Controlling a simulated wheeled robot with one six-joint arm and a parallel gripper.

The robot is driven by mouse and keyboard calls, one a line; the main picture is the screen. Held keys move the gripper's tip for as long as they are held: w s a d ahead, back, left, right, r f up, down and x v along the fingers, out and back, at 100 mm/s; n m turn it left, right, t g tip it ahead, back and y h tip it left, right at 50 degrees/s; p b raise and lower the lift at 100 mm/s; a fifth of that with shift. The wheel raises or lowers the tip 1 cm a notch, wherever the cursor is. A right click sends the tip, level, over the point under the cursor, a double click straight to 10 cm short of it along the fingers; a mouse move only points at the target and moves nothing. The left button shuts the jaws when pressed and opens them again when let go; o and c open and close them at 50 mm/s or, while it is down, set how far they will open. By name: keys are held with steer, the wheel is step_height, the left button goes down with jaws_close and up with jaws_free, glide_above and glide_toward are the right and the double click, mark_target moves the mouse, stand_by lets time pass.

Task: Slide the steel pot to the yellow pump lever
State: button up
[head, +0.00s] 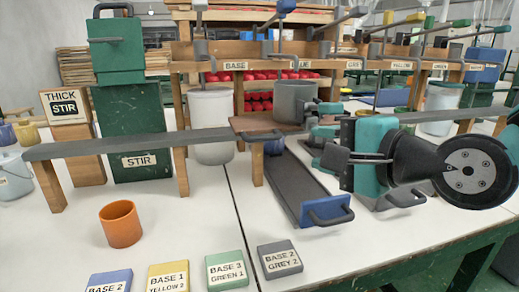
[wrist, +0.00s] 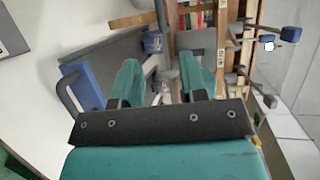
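The grey steel pot (head: 292,101) stands upright on a brown wooden section of the rail, below the row of pump levers. Its handle (head: 329,108) points right, towards my gripper. My gripper (head: 322,122) is just right of the pot, its teal fingers close to the handle; I cannot tell whether they touch it. In the wrist view the fingers (wrist: 160,75) are spread apart, and a grey surface, likely the pot (wrist: 196,40), lies beyond them. The yellow-tipped lever (head: 416,18) is further right along the pump row, above the YELLOW label (head: 401,65). My arm hides part of the rail.
A grey rail (head: 110,143) runs left past the green STIR machine (head: 135,130). A dark sloped tray with a blue end (head: 327,211) lies below the pot. An orange cup (head: 121,224) and several order blocks (head: 280,260) stand on the white table. A white bucket (head: 211,122) is behind the rail.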

mark_target(267, 140)
steer(key=p+x, duration=1.3)
steer(key=x, duration=0.3)
steer(key=shift+w+a+f, duration=0.1)
steer(key=shift+w+a, duration=0.05)
steer(key=shift+w, duration=0.05)
steer(key=c, duration=0.7)
steer(key=shift+f, duration=0.1)
jaws_close()
